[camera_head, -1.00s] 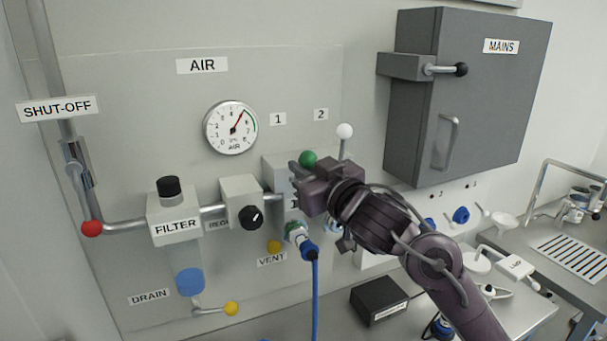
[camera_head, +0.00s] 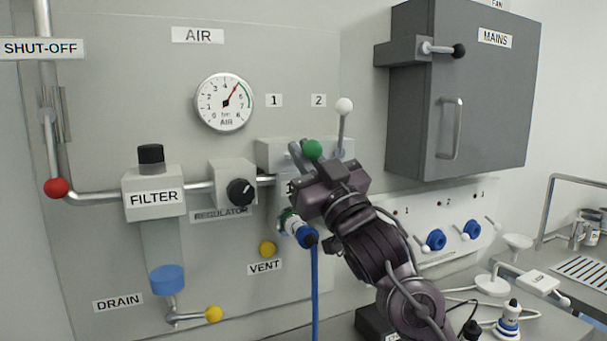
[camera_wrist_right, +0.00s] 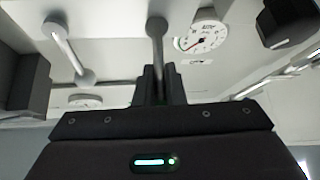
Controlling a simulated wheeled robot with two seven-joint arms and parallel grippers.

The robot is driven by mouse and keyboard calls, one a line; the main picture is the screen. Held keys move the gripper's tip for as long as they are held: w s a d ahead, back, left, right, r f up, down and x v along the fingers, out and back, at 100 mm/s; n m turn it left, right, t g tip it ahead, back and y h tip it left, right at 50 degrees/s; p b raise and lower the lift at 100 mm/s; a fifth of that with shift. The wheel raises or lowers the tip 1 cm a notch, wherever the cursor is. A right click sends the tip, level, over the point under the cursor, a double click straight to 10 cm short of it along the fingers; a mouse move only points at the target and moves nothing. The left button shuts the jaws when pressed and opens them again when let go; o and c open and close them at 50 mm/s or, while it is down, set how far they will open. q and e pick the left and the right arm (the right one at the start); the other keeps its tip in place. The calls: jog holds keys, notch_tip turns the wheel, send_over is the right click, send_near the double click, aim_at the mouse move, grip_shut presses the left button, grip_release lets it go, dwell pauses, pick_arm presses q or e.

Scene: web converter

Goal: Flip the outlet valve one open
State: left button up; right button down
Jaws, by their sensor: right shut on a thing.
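The outlet valve one lever shows its green knob (camera_head: 313,150) below the "1" label (camera_head: 274,101) in the head view. My right gripper (camera_head: 317,157) points up the panel, with a finger on either side of the knob. In the right wrist view, a grey lever rod (camera_wrist_right: 157,50) runs down between the fingers (camera_wrist_right: 160,85), which are shut on it; the gripped end is mostly hidden. The valve two lever, with a white knob (camera_head: 344,105), stands nearly upright beside my gripper, apart from it. My left gripper is not in view.
A blue hose (camera_head: 314,275) hangs from a coupling below the valves. The regulator (camera_head: 232,185) and filter (camera_head: 152,192) sit to the left. The grey mains box (camera_head: 462,90) juts out on the right. The gauge (camera_head: 224,101) is above left.

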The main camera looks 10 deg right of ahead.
jog(key=shift+s+b, duration=0.15)
jog(key=shift+b, duration=0.15)
jog(key=shift+r, duration=0.1)
jog(key=c, duration=1.5)
grip_release()
jog(key=shift+s, duration=0.15)
